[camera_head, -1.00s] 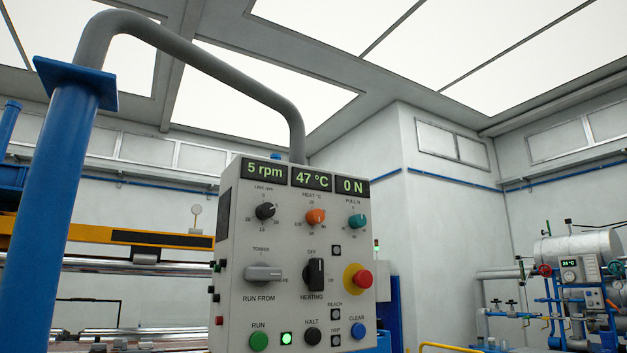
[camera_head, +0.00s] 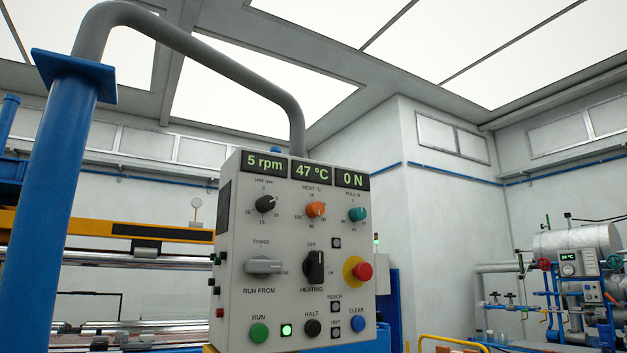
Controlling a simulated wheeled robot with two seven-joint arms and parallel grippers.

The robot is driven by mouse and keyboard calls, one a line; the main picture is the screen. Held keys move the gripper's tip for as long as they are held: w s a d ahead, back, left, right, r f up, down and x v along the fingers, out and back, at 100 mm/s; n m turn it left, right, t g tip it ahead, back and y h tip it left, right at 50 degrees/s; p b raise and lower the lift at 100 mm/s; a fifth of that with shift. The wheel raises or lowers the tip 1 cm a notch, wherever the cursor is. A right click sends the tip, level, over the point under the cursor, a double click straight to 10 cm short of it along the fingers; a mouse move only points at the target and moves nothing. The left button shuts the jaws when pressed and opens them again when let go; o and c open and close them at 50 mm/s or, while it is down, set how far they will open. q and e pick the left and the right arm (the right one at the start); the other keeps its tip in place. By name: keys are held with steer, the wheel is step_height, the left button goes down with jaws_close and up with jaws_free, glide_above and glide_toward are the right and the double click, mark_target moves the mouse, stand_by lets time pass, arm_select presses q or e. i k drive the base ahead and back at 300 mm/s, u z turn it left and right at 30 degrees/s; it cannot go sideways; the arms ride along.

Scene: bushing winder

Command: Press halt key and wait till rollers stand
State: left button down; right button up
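The control panel (camera_head: 290,240) hangs from a grey bent pipe in the middle of the head view. The black halt key (camera_head: 312,328) is in its bottom row, right of the green run key (camera_head: 259,333) and a lit green lamp (camera_head: 286,330). The speed display (camera_head: 263,163) reads 5 rpm; the others read 47 °C and 0 N. Shiny metal rollers (camera_head: 150,257) lie at the left behind the panel; whether they turn cannot be told. Neither of my grippers is in view.
A thick blue post (camera_head: 50,200) stands at the left, carrying the grey pipe (camera_head: 215,58). A red stop knob (camera_head: 363,271) sticks out from the panel. A yellow rail (camera_head: 450,341) is at bottom right, with tanks and piping (camera_head: 580,270) beyond.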

mark_target(312, 327)
steer(key=k, duration=0.7)
steer(key=z, duration=0.5)
steer(key=i, duration=1.35)
steer(key=z, duration=0.1)
